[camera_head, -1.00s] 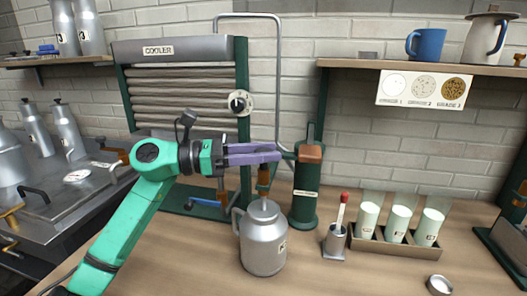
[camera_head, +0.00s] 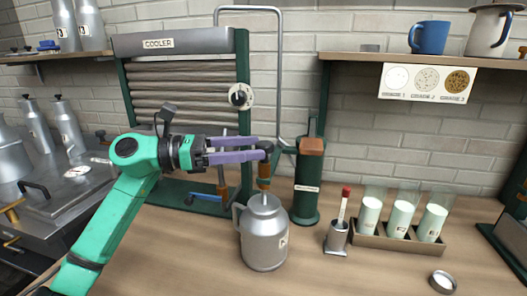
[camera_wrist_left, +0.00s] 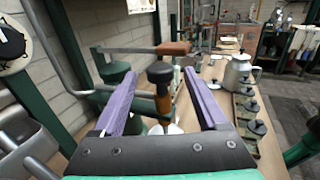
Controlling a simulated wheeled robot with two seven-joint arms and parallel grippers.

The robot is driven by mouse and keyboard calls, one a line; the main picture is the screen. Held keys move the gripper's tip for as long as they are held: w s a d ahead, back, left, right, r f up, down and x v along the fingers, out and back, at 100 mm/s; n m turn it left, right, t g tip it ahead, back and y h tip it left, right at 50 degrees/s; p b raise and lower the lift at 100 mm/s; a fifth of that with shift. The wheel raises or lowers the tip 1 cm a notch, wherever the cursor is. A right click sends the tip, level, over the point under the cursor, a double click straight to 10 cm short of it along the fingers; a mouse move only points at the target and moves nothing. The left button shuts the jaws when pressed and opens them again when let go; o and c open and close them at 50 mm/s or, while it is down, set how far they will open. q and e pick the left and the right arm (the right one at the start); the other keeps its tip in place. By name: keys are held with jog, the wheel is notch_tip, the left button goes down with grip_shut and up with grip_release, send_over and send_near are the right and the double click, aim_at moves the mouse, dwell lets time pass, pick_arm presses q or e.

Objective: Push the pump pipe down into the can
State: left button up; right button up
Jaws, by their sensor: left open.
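In the left wrist view the pump pipe (camera_wrist_left: 163,100) shows between and beyond the two spread fingers, with clear gaps to both sides. My right gripper is not in view.
A green pump body (camera_head: 306,185) stands close right of the can. A small cup with a red-tipped stick (camera_head: 338,236) and a rack of milk glasses (camera_head: 400,243) are further right. The cooler (camera_head: 180,100) is behind my left arm.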

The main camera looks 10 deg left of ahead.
pick_arm(q)
jog(key=b+v, duration=0.2)
jog(key=v, duration=0.9)
